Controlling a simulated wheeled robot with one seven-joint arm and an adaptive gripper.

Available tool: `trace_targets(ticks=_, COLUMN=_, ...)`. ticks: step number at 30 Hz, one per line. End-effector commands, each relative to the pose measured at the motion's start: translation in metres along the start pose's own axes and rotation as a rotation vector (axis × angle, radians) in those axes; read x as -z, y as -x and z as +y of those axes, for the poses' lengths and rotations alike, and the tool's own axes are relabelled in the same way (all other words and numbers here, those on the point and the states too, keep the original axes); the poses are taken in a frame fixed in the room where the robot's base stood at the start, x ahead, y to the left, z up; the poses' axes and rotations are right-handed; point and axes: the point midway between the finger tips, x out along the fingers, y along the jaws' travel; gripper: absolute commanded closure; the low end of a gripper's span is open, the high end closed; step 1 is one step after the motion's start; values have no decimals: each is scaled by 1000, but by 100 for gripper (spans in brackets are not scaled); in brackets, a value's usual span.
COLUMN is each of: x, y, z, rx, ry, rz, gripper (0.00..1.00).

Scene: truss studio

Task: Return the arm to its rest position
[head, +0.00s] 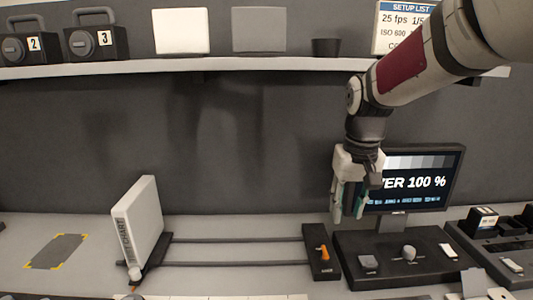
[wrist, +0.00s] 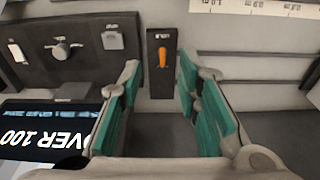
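My gripper (head: 350,197) hangs from my arm at the right of the head view, pointing down, in front of the monitor's left edge. In the wrist view its teal-padded fingers (wrist: 158,95) stand apart with nothing between them. Beyond them is a black block with an orange lever (wrist: 162,58), which also shows in the head view (head: 324,253). The gripper is above this block and touches nothing that I can see.
The monitor (head: 452,180) stands close behind the gripper. A control panel (head: 380,273) lies below it. A white chart board (head: 138,228) stands at the left end of two rails (head: 240,240). A shelf (head: 230,66) with cases runs above.

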Motion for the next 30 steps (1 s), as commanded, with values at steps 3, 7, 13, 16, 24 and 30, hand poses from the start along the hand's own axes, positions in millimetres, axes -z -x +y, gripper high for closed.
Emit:
trace_targets(ticks=3, x=-38, y=28, z=2, rx=0, ry=2, rz=51, gripper=69)
trace_targets(ticks=7, x=-80, y=48, z=4, rx=-1, ry=3, rz=99, gripper=69)
trace_targets(ticks=13, x=-144, y=64, z=7, rx=-3, ry=6, rz=175, gripper=69)
trace_targets(ticks=16, x=-175, y=64, z=8, rx=-5, ry=8, rz=212, gripper=69)
trace_targets(ticks=24, x=-230, y=55, z=9, rx=-10, ry=11, rz=278, gripper=69)
trace_targets(ticks=30, x=-238, y=51, z=10, rx=-11, ry=12, rz=289, gripper=69)
